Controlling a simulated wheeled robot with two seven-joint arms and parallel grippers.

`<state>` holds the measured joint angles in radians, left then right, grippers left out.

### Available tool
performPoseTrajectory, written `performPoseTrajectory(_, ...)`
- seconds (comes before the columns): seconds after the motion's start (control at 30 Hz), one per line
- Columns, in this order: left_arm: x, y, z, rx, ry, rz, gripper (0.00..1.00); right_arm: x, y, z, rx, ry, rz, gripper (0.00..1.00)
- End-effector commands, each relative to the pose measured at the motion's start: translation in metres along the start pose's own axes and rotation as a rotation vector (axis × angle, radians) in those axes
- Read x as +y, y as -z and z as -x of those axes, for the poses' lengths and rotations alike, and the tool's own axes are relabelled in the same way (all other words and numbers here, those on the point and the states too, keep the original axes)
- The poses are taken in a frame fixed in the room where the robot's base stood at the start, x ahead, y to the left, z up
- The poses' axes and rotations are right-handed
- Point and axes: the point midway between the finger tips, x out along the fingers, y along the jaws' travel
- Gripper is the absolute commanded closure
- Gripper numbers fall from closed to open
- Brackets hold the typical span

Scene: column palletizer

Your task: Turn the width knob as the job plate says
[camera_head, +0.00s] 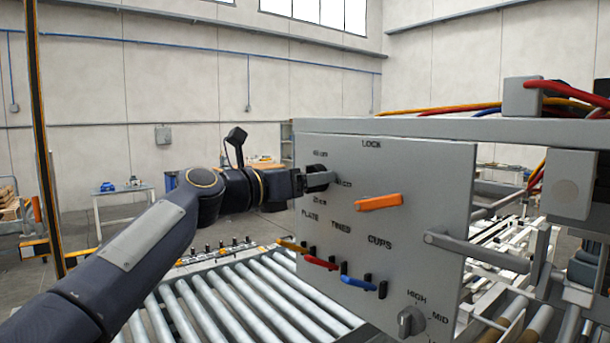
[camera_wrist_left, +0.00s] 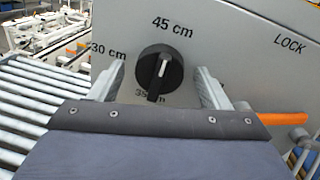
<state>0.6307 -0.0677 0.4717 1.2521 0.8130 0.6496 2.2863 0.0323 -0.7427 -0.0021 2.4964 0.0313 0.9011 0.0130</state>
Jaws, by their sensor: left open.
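The width knob (camera_wrist_left: 160,72) is a round black dial with a raised bar and a white line, on the grey panel (camera_wrist_left: 255,62). Its bar stands close to upright, slightly tilted, with the white line on the upper part. Labels read 45 cm above, 30 cm at left, and 35 cm below, partly covered by the bar. My left gripper (camera_wrist_left: 159,80) is open, one finger on each side of the knob, with gaps showing. In the head view my left gripper (camera_head: 318,180) is at the panel's upper left and hides the knob. No job plate is readable. My right gripper is not visible.
An orange lever (camera_head: 379,203) sits below LOCK, right of my gripper. Yellow (camera_head: 292,246), red (camera_head: 321,263) and blue (camera_head: 364,284) levers sit lower, under PLATE, TINED and CUPS. A grey HIGH/MID knob (camera_head: 410,321) is lower right. A roller conveyor (camera_head: 235,300) runs below.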

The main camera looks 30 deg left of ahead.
Motion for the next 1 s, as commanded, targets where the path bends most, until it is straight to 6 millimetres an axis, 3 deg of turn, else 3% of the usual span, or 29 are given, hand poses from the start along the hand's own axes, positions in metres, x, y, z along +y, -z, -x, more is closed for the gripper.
performPoseTrajectory(0.2, 0.0, 0.0004, -0.0003, 0.0, 0.0, -0.001, 0.31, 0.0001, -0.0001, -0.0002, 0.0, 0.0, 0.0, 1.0)
performPoseTrajectory(0.53, 0.0001, 0.0004, 0.0, 0.0, 0.0, -0.001, 0.74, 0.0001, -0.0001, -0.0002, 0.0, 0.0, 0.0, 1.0)
performPoseTrajectory(1.0, -0.0003, 0.0017, -0.0001, -0.01, 0.003, -0.119, 0.74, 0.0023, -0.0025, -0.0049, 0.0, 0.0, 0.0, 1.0)
